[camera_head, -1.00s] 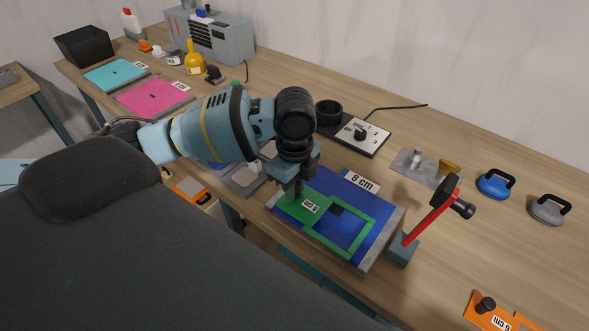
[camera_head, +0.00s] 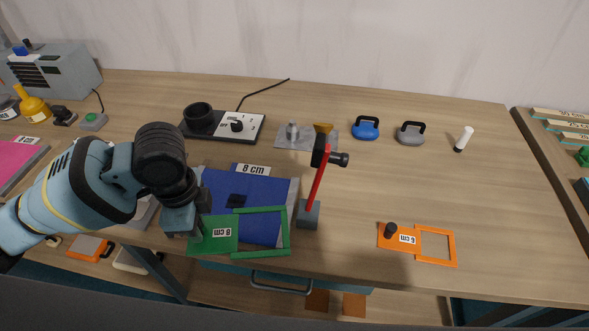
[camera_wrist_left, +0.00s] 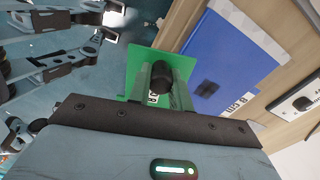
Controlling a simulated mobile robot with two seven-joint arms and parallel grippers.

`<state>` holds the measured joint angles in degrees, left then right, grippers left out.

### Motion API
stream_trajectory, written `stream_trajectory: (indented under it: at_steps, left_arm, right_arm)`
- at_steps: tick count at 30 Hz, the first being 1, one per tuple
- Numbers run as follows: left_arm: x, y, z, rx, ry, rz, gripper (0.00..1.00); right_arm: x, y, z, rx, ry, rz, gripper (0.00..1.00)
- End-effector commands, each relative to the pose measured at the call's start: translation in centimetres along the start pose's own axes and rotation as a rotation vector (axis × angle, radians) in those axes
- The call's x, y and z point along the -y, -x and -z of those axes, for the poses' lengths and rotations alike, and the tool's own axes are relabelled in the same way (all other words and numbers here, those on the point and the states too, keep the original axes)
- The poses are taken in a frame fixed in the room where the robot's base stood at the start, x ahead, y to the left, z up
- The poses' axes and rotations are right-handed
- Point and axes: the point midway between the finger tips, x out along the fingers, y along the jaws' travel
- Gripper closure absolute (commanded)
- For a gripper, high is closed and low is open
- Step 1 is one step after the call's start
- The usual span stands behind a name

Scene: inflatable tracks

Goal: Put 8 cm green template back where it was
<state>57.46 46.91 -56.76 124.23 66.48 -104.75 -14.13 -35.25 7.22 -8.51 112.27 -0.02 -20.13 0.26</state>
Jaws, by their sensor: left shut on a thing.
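The green 8 cm template (camera_head: 262,252) has a solid plate with an "8 cm" label and an open square frame. My left gripper (camera_head: 198,232) is shut on its dark knob, seen between the fingers in the left wrist view (camera_wrist_left: 166,76). The template is over the front part of the blue sheet (camera_head: 245,190) labelled 8 cm, and its front edge reaches past the sheet. I cannot tell whether it touches the sheet. A small dark square patch (camera_head: 236,200) shows on the sheet. My right gripper is not in view.
A red-handled hammer (camera_head: 318,185) stands upright in a grey block beside the sheet. An orange 6 cm template (camera_head: 436,247) lies further right. The table's right middle is clear.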

Motion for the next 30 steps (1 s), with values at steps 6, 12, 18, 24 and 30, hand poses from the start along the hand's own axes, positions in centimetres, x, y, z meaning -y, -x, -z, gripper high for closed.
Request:
stream_trajectory:
  at_steps: [6, 12, 18, 24, 30]
  left_arm:
    - [0.9, 1.0, 0.2, -0.002, 0.424, 0.002, 1.00]
    - [1.7, 1.8, 0.4, -0.003, 0.821, 0.001, 1.00]
    - [2.3, 2.5, 0.5, -0.003, 1.163, 0.000, 1.00]
    - [2.6, 2.9, 0.6, -0.002, 1.355, -0.002, 1.00]
    - [2.6, 2.9, 0.6, -0.001, 1.401, -0.002, 1.00]
  right_arm:
    - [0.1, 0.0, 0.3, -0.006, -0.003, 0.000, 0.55]
    - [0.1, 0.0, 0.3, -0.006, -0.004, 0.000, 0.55]
    - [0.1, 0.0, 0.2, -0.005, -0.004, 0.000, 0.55]
    - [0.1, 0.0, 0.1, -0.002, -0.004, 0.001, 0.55]
    - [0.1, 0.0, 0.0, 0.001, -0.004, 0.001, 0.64]
